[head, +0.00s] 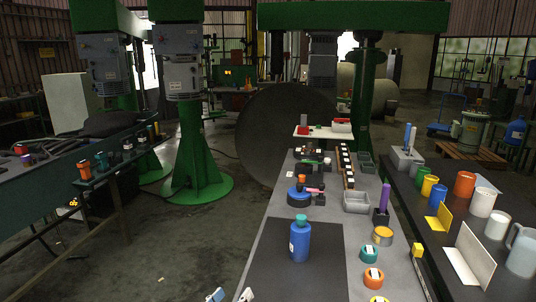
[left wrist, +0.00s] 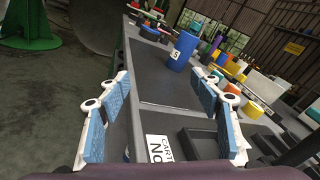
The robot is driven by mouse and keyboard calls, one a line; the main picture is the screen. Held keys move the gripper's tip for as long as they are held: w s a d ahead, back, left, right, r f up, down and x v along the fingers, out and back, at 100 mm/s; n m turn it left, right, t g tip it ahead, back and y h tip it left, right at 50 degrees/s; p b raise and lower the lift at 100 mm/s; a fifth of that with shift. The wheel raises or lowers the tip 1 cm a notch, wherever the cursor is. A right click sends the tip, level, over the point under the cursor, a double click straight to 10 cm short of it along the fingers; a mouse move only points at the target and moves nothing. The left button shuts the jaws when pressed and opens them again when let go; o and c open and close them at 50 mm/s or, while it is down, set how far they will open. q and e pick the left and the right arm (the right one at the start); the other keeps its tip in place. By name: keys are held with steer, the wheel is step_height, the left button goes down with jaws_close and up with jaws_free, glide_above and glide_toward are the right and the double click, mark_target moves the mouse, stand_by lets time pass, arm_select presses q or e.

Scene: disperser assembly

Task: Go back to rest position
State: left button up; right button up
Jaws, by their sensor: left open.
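My left gripper (head: 231,296) shows at the bottom edge of the head view, by the near left side of the grey table (head: 268,222). In the left wrist view my left gripper (left wrist: 166,84) is open, its blue-padded fingers wide apart with nothing between them. A blue bottle (head: 300,243) stands upright on a black mat (head: 267,272). It also shows beyond the fingers in the left wrist view (left wrist: 182,52), apart from them. My right gripper is not in view.
Tape rolls (head: 373,277) and a grey bin (head: 356,201) sit on the table's right side. A side bench holds cups (head: 482,202) and a yellow bracket (head: 440,219). A dark bench (head: 70,165) stands left. The floor between is clear. A white labelled card (left wrist: 158,148) lies near the gripper.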

arm_select(q)
steer(key=s+a+f+n+g+y, duration=0.4)
steer(key=s+a+f+n+y, duration=0.45)
steer(key=n, duration=1.25)
steer(key=s+a+f+n+g, duration=0.1)
steer(key=s+f+n+g, duration=0.25)
steer(key=s, duration=0.35)
steer(key=s+a+f+n+g, duration=0.1)
steer(key=s+f+n+g, duration=0.15)
steer(key=s+n, duration=0.4)
steer(key=s+a+f+n+g, duration=0.1)
steer(key=s+f+n+g, duration=0.2)
steer(key=s, duration=0.6)
step_height(320, 180, down, 27)
steer(key=s, duration=0.2)
steer(key=s+a+f+g, duration=0.1)
steer(key=s+a+f, duration=0.2)
steer(key=s+f, duration=1.2)
steer(key=shift+s+a+f+g+h, duration=0.15)
steer(key=shift+s+f+g+h, duration=0.2)
steer(key=shift+s, duration=0.4)
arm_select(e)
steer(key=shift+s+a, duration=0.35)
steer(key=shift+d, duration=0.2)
